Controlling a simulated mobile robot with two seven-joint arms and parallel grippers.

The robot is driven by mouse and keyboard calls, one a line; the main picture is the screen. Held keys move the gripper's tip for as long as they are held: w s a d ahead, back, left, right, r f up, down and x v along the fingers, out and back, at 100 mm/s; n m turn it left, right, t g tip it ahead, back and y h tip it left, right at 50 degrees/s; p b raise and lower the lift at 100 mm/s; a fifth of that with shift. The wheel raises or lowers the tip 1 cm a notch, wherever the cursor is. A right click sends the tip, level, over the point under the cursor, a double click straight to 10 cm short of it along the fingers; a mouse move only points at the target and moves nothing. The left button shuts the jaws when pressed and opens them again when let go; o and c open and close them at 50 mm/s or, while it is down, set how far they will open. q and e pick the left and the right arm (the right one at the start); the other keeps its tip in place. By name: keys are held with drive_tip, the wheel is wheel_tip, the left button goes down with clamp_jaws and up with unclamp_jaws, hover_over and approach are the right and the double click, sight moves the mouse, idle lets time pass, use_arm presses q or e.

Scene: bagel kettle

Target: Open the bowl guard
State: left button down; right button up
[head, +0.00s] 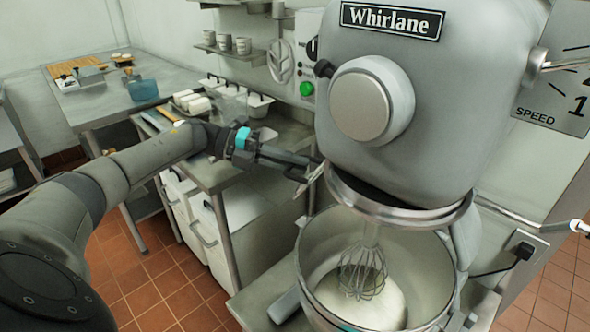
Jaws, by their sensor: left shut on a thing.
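The grey stand mixer (450,100) fills the right half of the head view. A metal bowl guard ring (400,217) curves around below its head, above the bowl. My left gripper (308,170) reaches in from the left to the ring's left side. It is shut on a thin pale edge piece of the guard there; the exact contact is small and partly hidden by the fingers. The steel bowl (437,275) stands below with a wire whisk (362,270) hanging in it over white dough (375,305). My right gripper is not in view.
A steel counter (225,172) with white containers (193,103) stands behind my left arm. A farther table (100,100) holds a blue container (143,90). A lever with a white knob (577,225) sticks out at the right. A green button (307,89) is on the wall panel.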

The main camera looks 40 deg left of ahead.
use_arm(q)
drive_tip(key=shift+w, duration=0.15)
idle(0.3)
drive_tip(key=c, duration=1.2)
unclamp_jaws()
drive_tip(key=b+v, duration=0.2)
drive_tip(key=v, duration=1.3)
drive_tip(key=shift+a, duration=0.15)
